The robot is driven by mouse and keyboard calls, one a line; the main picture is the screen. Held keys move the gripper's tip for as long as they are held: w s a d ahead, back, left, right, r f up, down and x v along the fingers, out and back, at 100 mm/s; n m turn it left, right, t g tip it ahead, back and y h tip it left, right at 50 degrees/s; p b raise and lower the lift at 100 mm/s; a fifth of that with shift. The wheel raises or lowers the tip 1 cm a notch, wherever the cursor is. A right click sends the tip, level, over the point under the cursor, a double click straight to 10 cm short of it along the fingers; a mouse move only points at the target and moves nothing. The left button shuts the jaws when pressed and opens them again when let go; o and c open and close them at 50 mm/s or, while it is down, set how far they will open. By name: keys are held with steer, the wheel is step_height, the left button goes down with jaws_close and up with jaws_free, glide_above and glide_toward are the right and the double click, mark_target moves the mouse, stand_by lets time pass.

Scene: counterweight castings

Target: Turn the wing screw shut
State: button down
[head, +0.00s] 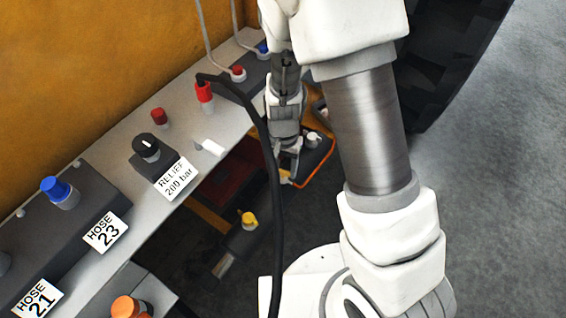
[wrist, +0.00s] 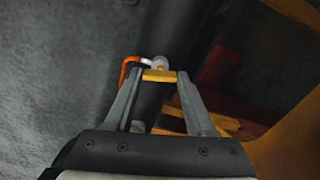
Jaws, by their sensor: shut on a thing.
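The wing screw (wrist: 159,76) shows in the wrist view as a short flat yellow bar. My gripper (wrist: 160,82) is shut on it, with one finger at each end of the bar. In the head view my gripper (head: 289,160) reaches down below the light bench, beside a dark block with an orange edge. How far the screw is turned cannot be told.
A pale round knob (wrist: 159,62) sits just beyond the yellow bar. A black hose (head: 262,130) hangs left of my gripper from a red fitting (head: 204,92). Another yellow knob (head: 249,219) stands lower left. A large dark tyre (head: 450,60) is at upper right, above open floor.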

mark_target(283, 170)
steer(key=shift+m+p, duration=0.45)
steer(key=shift+m, duration=0.65)
steer(key=shift+c, duration=1.2)
jaws_free()
step_height(283, 170, up, 18)
steer(key=p, duration=0.5)
steer(key=shift+f, duration=0.25)
